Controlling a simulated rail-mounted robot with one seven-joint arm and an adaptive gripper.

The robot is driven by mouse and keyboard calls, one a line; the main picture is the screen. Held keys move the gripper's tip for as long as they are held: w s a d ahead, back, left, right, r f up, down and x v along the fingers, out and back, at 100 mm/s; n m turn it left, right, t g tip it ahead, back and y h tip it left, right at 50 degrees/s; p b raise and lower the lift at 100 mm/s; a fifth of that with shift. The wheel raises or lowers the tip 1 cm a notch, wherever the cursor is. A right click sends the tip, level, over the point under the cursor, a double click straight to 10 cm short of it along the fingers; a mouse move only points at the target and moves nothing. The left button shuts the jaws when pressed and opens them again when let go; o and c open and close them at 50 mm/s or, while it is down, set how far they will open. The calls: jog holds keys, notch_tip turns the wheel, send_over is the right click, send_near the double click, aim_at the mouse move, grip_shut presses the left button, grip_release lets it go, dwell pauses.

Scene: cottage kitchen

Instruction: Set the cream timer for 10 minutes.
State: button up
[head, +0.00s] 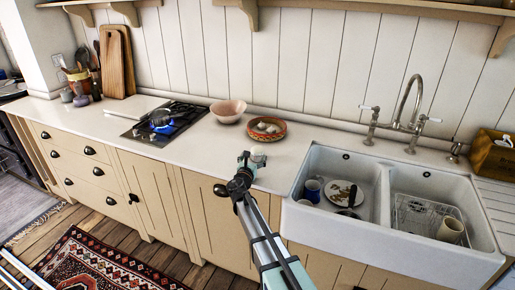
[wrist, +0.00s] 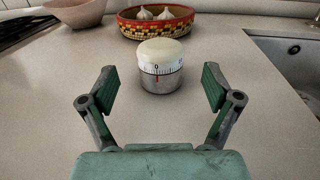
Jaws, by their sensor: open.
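The cream timer (wrist: 160,65) stands upright on the white worktop in the wrist view. It has a cream domed top, a numbered dial ring and a silver base. The 0 on the ring sits about above the red mark on the base. In the head view the timer (head: 258,155) is small, just beyond my gripper (head: 247,160). In the wrist view my gripper (wrist: 156,90) is open and empty. Its two fingers are spread left and right, with the timer ahead, between their lines and not touched.
A patterned bowl with garlic (head: 266,129) stands close behind the timer. A pink bowl (head: 229,111) is to its left, then a hob with a blue flame (head: 163,124). A double sink (head: 345,222) with dishes lies to the right. The worktop around the timer is clear.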

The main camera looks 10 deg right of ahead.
aim_at(257, 149)
jog(key=p+x, duration=0.1)
jog(key=x, duration=0.5)
jog(key=shift+w+d, duration=0.15)
jog(key=shift+w, duration=0.1)
jog(key=c, duration=1.2)
